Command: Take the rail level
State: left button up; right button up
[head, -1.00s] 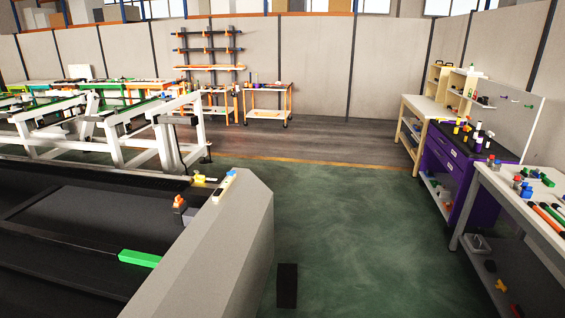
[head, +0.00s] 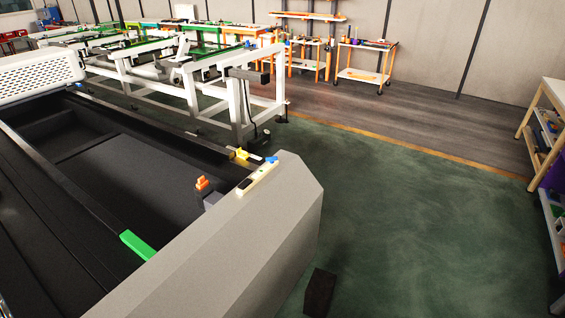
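A pale cream bar (head: 258,178) with dark patches and a blue end lies on the top edge of a grey sloped end wall (head: 240,240). It may be the rail level, but it is too small to be sure. Neither of my grippers is in view.
Inside the dark bed (head: 110,165) lie a green bar (head: 137,245), an orange-topped piece (head: 202,184) and a yellow piece (head: 240,154) at its edge. White frames (head: 200,90) stand behind. A dark block (head: 320,292) is at the wall's foot. Green floor (head: 410,200) is open to the right.

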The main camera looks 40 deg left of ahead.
aim_at(248, 184)
jog(key=i, duration=2.35)
jog(key=u, duration=2.8)
